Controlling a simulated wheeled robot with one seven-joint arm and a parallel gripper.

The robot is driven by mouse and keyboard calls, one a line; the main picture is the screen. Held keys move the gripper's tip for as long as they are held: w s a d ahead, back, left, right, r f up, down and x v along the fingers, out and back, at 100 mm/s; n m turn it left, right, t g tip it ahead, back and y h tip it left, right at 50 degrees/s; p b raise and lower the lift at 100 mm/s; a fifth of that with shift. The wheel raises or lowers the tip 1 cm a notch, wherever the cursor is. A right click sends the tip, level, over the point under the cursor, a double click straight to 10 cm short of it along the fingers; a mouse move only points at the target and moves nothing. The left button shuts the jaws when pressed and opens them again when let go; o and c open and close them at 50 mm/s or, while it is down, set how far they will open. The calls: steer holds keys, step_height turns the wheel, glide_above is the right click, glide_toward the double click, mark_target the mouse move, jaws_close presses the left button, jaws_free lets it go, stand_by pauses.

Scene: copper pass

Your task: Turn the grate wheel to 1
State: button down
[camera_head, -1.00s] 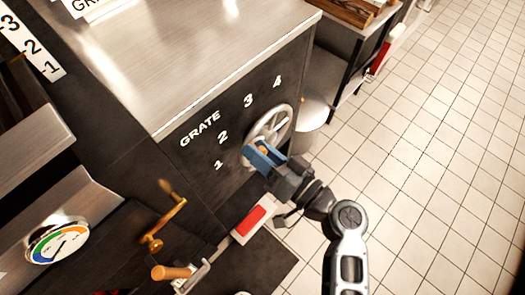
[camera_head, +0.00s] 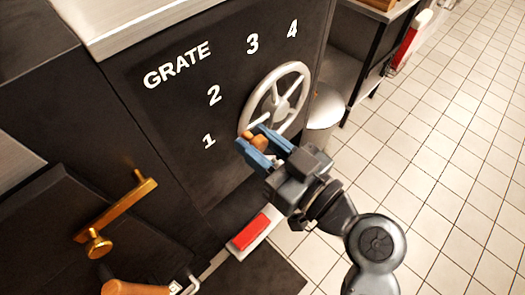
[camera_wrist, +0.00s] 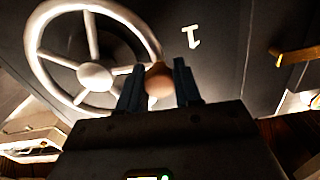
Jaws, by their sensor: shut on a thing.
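The grate wheel (camera_head: 285,73) is a silver spoked handwheel on the dark panel, beside the white marks 1 to 4. Its wooden knob (camera_head: 257,142) is at the lower left of the rim, close to the mark 1 (camera_head: 209,141). My gripper (camera_head: 259,147) has its blue fingers on both sides of the knob and is shut on it. In the wrist view the wheel (camera_wrist: 92,55) is at the left, the knob (camera_wrist: 159,81) sits between the fingers, and the mark 1 (camera_wrist: 191,37) is to the right of the knob.
A brass handle (camera_head: 117,212) sticks out at the lower left. A red-and-white item (camera_head: 250,232) lies low, below the wheel. A metal bin (camera_head: 325,108) stands right of the wheel. The tiled floor (camera_head: 455,150) on the right is clear.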

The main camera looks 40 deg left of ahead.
steer(key=shift+s+f+n+b, duration=0.15)
steer(key=shift+f+n+b, duration=0.45)
steer(key=shift+b, duration=0.3)
steer(key=c, duration=0.8)
jaws_free()
steer(key=shift+r, duration=0.1)
steer(key=shift+o, duration=0.2)
steer(key=d, duration=0.7)
steer(key=shift+s+d, duration=0.25)
steer(key=shift+d, duration=0.15)
